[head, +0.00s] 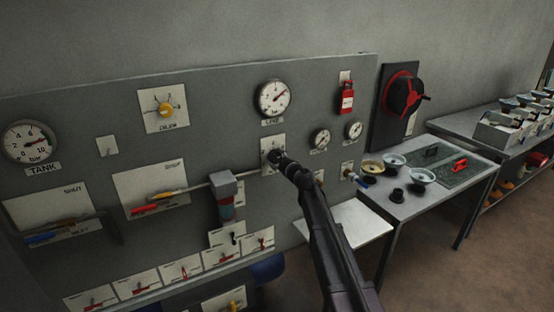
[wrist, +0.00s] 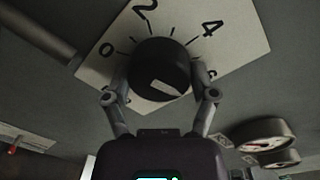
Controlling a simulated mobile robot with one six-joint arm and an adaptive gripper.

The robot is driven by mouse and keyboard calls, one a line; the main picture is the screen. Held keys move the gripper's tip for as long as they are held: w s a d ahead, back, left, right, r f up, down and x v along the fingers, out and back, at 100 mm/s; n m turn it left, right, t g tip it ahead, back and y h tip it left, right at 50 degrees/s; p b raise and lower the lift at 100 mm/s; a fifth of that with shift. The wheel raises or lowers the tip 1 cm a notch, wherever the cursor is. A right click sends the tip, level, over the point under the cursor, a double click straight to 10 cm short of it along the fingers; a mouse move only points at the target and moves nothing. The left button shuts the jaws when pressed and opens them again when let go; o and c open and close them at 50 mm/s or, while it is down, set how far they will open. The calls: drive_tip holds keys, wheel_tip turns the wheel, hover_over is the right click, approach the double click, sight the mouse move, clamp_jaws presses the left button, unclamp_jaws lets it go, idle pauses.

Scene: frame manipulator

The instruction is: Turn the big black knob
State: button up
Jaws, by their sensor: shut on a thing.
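The big black knob (wrist: 158,70) sits on a white plate (wrist: 225,30) with dial marks, and the numbers 0, 2 and 4 are readable in the wrist view. A pale pointer strip lies across its face. My gripper (wrist: 160,92) has a finger on each side of the knob and is shut on it. In the head view my gripper (head: 276,158) reaches the panel at the white plate (head: 267,165) below the round LINE gauge. There the gripper hides most of the knob.
The grey panel (head: 225,110) also carries a yellow knob (head: 165,109), a TANK gauge (head: 30,142), a LINE gauge (head: 273,98), a red padlock-like tag (head: 346,98) and several small levers. A pipe with a grey block (head: 223,184) is left of my gripper. A table (head: 400,208) with bowls stands right.

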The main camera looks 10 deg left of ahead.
drive_tip(key=shift+w+m, duration=0.15)
drive_tip(key=shift+m, duration=1.25)
drive_tip(key=o, duration=1)
drive_tip(key=shift+d, duration=0.1)
drive_tip(key=shift+v, duration=3.85)
drive_tip(key=shift+f, duration=0.15)
